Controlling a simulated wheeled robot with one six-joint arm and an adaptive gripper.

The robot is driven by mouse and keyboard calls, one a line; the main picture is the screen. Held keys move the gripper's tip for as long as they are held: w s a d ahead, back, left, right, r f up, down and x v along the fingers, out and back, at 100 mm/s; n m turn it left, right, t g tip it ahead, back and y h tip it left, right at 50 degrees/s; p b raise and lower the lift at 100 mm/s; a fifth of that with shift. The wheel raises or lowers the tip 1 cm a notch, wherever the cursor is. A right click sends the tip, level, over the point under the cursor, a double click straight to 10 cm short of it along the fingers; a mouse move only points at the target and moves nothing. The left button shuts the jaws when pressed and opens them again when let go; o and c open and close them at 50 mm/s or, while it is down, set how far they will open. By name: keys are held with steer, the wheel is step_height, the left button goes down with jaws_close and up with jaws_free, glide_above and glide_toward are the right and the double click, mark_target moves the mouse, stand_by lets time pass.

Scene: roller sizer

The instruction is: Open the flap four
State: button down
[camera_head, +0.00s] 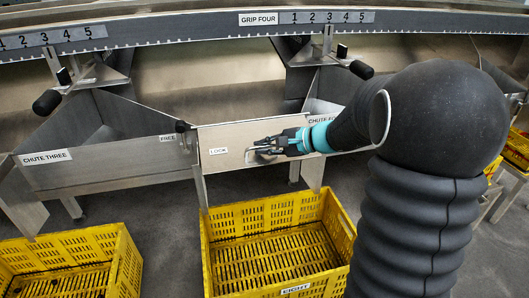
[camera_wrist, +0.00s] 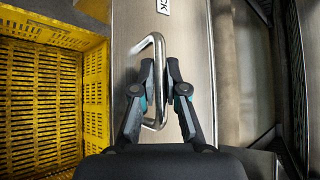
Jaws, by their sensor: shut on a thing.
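Flap four (camera_head: 225,140) is a pale upright panel at the front of the chute marked CHUTE FO…, the rest of that label being hidden by my arm. A small label sits on the panel's left part. A bent metal bar handle (camera_wrist: 158,48) stands out from the panel's face. My gripper (camera_head: 262,148) is shut on this handle; in the wrist view the two fingers (camera_wrist: 160,75) lie on either side of the bar. The panel also shows in the wrist view (camera_wrist: 195,70).
A yellow crate (camera_head: 225,240) marked EIGHT stands below the flap. Another yellow crate (camera_head: 125,262) is at the lower left, under chute three (camera_head: 110,165). A dark knob (camera_head: 182,127) sits near a FREE label, left of the flap. Grey floor lies between the crates.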

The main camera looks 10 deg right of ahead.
steer(key=shift+w+r+m+g+p, duration=0.1)
steer(key=shift+r+m+g+p, duration=0.2)
steer(key=shift+r, duration=0.7)
steer(key=c, duration=1.2)
jaws_free()
steer(key=shift+a+f, duration=0.1)
steer(key=v, duration=1.2)
steer(key=shift+r, duration=0.2)
steer(key=shift+w, duration=0.1)
